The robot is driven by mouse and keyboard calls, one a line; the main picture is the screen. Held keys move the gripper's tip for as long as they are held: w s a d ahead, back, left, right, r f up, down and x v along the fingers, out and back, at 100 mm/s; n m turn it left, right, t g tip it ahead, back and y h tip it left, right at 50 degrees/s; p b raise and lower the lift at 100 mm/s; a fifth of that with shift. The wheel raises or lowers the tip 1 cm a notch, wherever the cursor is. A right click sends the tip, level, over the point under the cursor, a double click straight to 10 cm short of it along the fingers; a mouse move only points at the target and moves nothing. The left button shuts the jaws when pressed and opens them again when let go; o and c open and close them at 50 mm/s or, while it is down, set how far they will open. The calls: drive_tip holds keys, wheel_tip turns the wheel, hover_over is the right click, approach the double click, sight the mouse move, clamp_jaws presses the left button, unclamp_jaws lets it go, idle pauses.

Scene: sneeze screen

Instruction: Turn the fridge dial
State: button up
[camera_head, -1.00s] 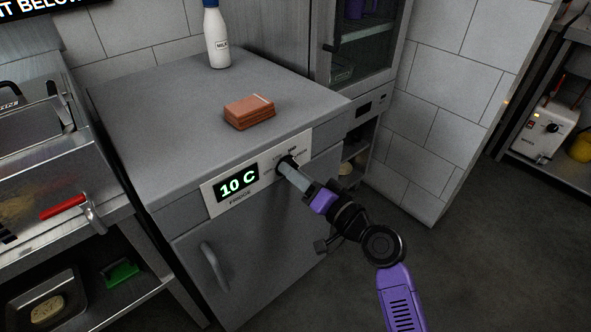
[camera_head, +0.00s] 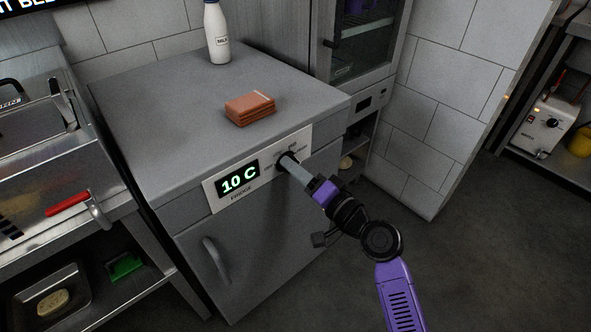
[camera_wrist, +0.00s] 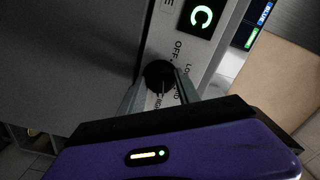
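The fridge (camera_head: 245,250) is a grey cabinet with a white control panel on its upper front. Its display (camera_head: 238,179) reads 10 C in green. The black round dial (camera_wrist: 160,77) sits on the panel beside the OFF label in the wrist view. My gripper (camera_head: 287,161) is at the dial, with its grey fingers on either side of it in the wrist view (camera_wrist: 159,88). The fingers look closed in around the dial, though exact contact is hard to see. In the head view the gripper mostly covers the dial.
A brick-coloured block (camera_head: 250,108) and a milk bottle (camera_head: 216,34) stand on the fridge top. The fridge door handle (camera_head: 215,260) sticks out below the panel. A metal counter with a red handle (camera_head: 68,203) is at left. The floor at right is clear.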

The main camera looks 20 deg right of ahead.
drive_tip(key=o, duration=0.4)
drive_tip(key=shift+c, duration=0.2)
drive_tip(key=v, duration=0.7)
drive_tip(key=shift+s+d, duration=0.15)
drive_tip(key=shift+s, duration=0.2)
